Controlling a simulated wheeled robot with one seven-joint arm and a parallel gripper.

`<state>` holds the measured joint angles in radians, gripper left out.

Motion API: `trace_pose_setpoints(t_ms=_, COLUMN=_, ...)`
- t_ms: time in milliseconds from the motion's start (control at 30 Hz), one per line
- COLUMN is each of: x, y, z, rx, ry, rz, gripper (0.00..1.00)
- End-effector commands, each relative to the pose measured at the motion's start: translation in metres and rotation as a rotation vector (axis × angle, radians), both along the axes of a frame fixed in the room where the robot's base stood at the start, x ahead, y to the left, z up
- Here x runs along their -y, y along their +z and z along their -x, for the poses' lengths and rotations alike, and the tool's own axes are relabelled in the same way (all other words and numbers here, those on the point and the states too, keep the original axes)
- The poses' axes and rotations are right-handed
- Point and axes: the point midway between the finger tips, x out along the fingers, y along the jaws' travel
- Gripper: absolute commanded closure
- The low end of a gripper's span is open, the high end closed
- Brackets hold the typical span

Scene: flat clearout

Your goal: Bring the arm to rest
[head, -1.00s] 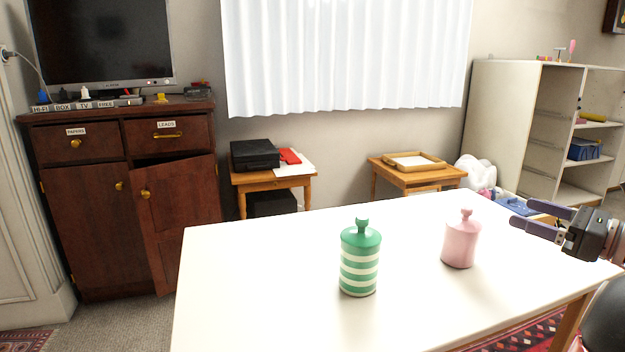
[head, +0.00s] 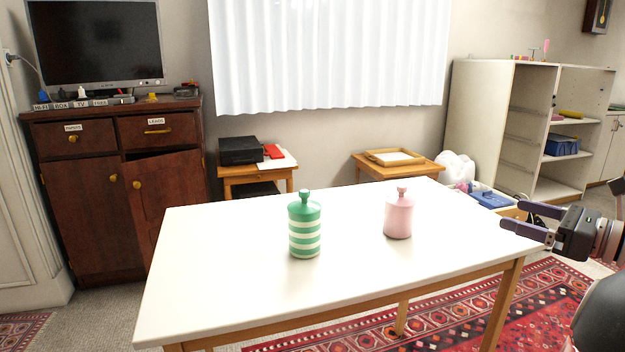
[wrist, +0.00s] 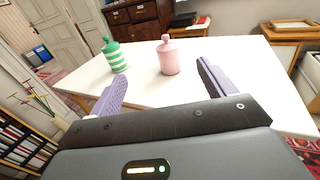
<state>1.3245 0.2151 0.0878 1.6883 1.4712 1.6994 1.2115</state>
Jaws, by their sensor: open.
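My gripper (head: 512,217) is at the right side of the head view, at the right end of the white table. Its two purple fingers are spread apart with nothing between them. In the wrist view the open fingers (wrist: 160,85) point toward the table, and both jars stand beyond them, apart from them. The green and white striped jar (head: 305,228) stands upright on the table (head: 220,290). The pink jar (head: 398,217) stands upright to its right.
A dark wooden cabinet (head: 85,205) with a door ajar stands at the left, a television (head: 95,45) on top. Two small side tables stand behind the white table. Open shelves (head: 530,130) are at the back right. A red rug (head: 450,310) lies on the floor.

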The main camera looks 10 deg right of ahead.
Motion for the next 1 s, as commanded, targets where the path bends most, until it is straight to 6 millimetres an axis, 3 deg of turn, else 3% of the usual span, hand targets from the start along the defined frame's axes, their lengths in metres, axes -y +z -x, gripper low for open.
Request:
trace_pose_setpoints(t_ms=367, x=-0.078, y=-0.021, z=-0.03, rx=-0.092, ry=0.13, rz=0.219, gripper=0.18)
trace_pose_setpoints(t_ms=467, x=-0.111, y=-0.033, z=-0.036, rx=-0.124, ry=0.194, rz=0.325, gripper=0.18)
trace_pose_setpoints(t_ms=600, x=-0.171, y=-0.054, z=-0.037, rx=-0.161, ry=0.325, rz=0.543, gripper=0.18)
trace_pose_setpoints(t_ms=667, x=-0.203, y=-0.068, z=-0.031, rx=-0.17, ry=0.41, rz=0.676, gripper=0.18)
trace_pose_setpoints(t_ms=800, x=-0.274, y=-0.104, z=0.0, rx=-0.133, ry=0.665, rz=1.081, gripper=0.18)
trace_pose_setpoints(t_ms=900, x=-0.308, y=-0.129, z=0.031, rx=-0.049, ry=0.865, rz=1.39, gripper=0.18)
trace_pose_setpoints(t_ms=1000, x=-0.326, y=-0.148, z=0.06, rx=0.078, ry=1.051, rz=1.683, gripper=0.18)
